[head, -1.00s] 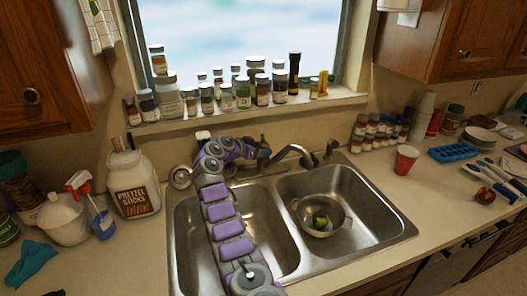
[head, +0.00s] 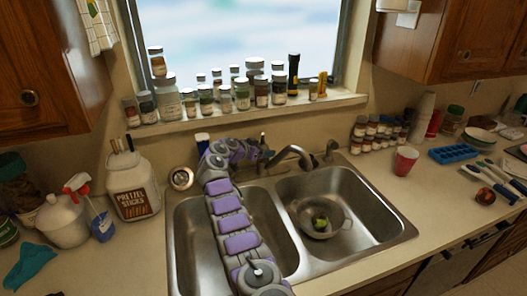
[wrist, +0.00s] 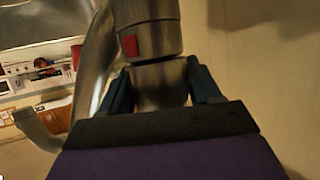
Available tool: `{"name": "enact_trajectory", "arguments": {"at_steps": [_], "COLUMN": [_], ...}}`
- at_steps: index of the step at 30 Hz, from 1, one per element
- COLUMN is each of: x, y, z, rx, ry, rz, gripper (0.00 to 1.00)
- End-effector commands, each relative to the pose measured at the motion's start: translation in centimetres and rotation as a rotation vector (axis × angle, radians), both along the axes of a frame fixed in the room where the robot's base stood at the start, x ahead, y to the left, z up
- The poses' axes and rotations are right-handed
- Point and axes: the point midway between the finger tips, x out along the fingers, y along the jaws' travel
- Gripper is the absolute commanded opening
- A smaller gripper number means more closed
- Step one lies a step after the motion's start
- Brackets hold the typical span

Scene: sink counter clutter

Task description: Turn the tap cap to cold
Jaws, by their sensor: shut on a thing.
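The silver tap (head: 295,153) stands at the back of the double sink, its spout curving toward the right basin. In the wrist view the metal tap cap (wrist: 148,28) fills the upper middle, with a red mark on its left side. My gripper (wrist: 160,85) has a dark finger on each side of the narrower metal just under the red mark, shut on the tap cap. In the head view my gripper (head: 264,157) is at the tap, small and partly covered by my arm.
A metal strainer (head: 319,217) with a green item sits in the right basin. Several jars (head: 242,94) line the sill behind the tap. A pretzel jar (head: 134,187) stands left of the sink, a red cup (head: 404,160) to the right. My arm crosses the left basin.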

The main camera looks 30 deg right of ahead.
Motion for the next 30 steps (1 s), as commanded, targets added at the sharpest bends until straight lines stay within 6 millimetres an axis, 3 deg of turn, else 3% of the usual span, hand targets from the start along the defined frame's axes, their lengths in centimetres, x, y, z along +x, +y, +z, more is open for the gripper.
{"name": "enact_trajectory", "arguments": {"at_steps": [5, 13, 24, 30], "x": [0.2, 0.4, 0.6, 0.4], "y": [0.5, 0.9, 0.8, 0.6], "z": [0.1, -0.1, -2.0, -1.7], "rx": [-0.001, 0.005, 0.034, 0.026], "ry": [-0.002, -0.001, 0.012, 0.008], "rz": [0.006, 0.018, 0.079, 0.136], "gripper": [0.32, 0.32, 0.32, 0.32]}}
